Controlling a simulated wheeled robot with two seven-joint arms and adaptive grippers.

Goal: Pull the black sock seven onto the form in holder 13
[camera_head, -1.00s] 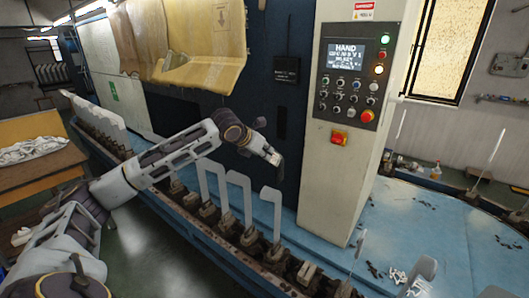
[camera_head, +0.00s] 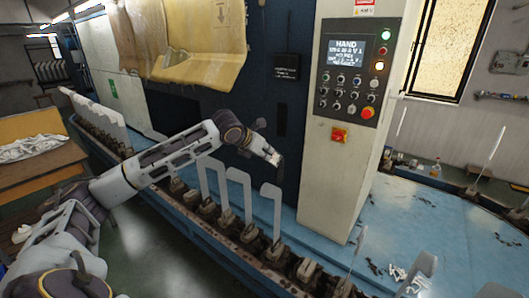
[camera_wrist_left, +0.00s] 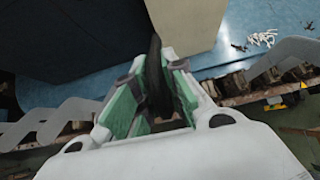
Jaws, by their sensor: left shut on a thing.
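My left gripper (camera_head: 274,158) is above and behind the row of forms, in front of the machine's dark front. It is shut on a black sock (camera_head: 279,171) that hangs down from its tips. In the left wrist view the dark sock (camera_wrist_left: 154,76) shows between the green-padded fingers (camera_wrist_left: 152,102). Flat pale foot-shaped forms stand upright in holders; the nearest bare form (camera_head: 271,210) is just below and in front of the sock, apart from it. I cannot read the holder numbers, so I cannot tell which is holder 13. My right gripper is not in view.
The holder rail (camera_head: 235,236) runs along the blue machine's front edge. The control cabinet (camera_head: 342,165) stands close right of my left gripper. White socks (camera_head: 32,147) lie on a wooden table (camera_head: 58,172) at left. The blue surface (camera_head: 440,225) at right holds dark and white scraps.

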